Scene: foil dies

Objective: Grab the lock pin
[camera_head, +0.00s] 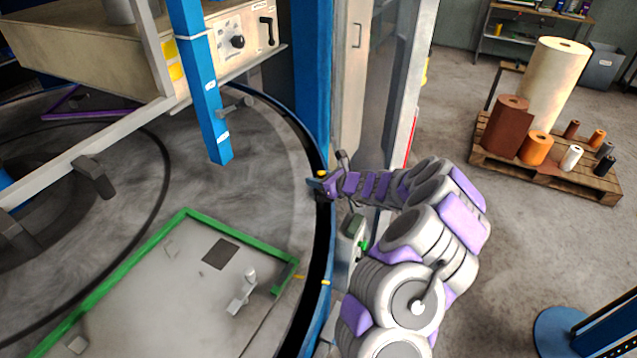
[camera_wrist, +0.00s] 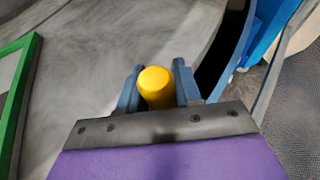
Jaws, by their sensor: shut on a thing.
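The lock pin shows a round yellow head in the wrist view (camera_wrist: 156,84), between the two blue fingers of my gripper (camera_wrist: 157,90). The fingers are shut on it. In the head view my gripper (camera_head: 319,184) is at the inner edge of the blue curved rim, and a small yellow spot of the pin (camera_head: 322,173) shows at its tip. The pin's lower part is hidden, so I cannot tell whether it is seated in anything.
A blue curved rim (camera_head: 326,283) runs beside a dark gap. A green-framed plate (camera_head: 130,305) lies on the round grey floor. A blue post (camera_head: 200,85) hangs from the beige machine (camera_head: 100,60). A pallet (camera_head: 560,180) with rolls stands at the right.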

